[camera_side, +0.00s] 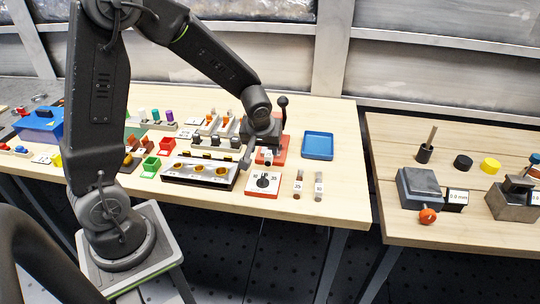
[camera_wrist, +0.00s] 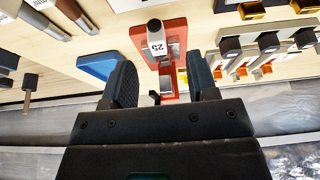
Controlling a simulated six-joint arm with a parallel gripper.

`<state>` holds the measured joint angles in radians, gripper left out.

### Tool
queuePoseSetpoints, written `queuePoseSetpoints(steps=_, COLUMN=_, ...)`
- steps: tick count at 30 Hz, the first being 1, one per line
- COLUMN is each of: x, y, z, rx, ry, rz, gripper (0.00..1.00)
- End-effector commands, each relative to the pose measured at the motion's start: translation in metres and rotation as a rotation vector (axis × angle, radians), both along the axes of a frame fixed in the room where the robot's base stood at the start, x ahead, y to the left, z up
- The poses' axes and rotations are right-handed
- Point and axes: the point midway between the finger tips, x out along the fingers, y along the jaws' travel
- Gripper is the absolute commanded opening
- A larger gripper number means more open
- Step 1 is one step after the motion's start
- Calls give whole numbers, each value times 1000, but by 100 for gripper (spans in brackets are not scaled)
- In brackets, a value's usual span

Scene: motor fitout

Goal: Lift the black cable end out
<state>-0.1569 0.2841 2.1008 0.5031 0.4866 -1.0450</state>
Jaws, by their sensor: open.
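My gripper (camera_wrist: 160,62) is open, its two dark fingers apart over a red fixture (camera_wrist: 172,40). It shows in the side view as a dark shape (camera_side: 262,130) behind the front row of parts. A small black piece (camera_wrist: 154,97) shows lower between the fingers. Several black-topped pieces with orange parts (camera_wrist: 268,41) sit in grey holders at right in the wrist view. I cannot tell which black part is the cable end.
A blue tray (camera_side: 318,146) lies right of the red fixture. A black ball-topped lever (camera_side: 283,102) rises beside my gripper.

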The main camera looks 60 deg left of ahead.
Motion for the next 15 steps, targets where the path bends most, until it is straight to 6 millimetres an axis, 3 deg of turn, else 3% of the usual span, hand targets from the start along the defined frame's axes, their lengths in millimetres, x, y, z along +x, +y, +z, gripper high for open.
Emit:
queuePoseSetpoints(steps=8, x=6, y=6, z=-21, rx=0, ry=1, rz=-1, gripper=53)
queuePoseSetpoints(steps=15, x=18, y=9, z=-52, rx=-1, ry=3, rz=-1, gripper=53)
